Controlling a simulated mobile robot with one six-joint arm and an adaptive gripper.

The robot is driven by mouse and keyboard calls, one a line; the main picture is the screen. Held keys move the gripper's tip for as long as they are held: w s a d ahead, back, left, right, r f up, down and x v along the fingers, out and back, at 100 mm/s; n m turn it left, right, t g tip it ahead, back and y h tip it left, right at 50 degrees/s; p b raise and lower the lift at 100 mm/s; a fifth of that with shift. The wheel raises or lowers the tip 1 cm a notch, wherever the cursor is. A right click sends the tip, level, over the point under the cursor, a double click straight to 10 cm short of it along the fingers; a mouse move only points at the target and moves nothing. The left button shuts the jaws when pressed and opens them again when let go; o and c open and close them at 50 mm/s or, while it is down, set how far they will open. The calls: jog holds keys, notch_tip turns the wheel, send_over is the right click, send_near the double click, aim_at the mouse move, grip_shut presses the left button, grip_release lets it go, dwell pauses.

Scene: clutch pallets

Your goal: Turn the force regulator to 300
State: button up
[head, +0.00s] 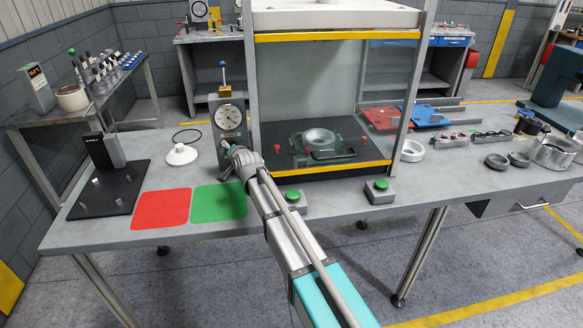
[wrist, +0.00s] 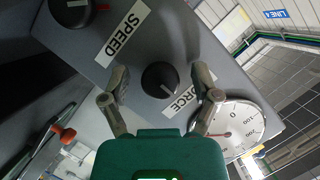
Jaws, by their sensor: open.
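The force regulator is a round black knob (wrist: 160,79) with a pale pointer line, beside a partly covered "FORCE" label (wrist: 182,103) in the wrist view. My gripper (wrist: 162,82) is open, with one finger on each side of the knob. I cannot tell whether the fingers touch it. A white round gauge (wrist: 238,125) sits at the lower right, with a reddish mark or needle; its exact reading is unclear. In the head view the gauge (head: 228,117) is on a grey upright unit, and my gripper (head: 232,154) is in front of its lower part, hiding the knob.
A second black knob (wrist: 72,10), by the "SPEED" label (wrist: 122,29), is at the upper left. The press enclosure (head: 340,171) stands just right of my gripper. Red (head: 161,209) and green (head: 219,201) mats lie on the bench, with green-button boxes (head: 380,191) along the front.

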jog(key=shift+n+h+p, duration=0.3)
jog(key=shift+n, duration=0.2)
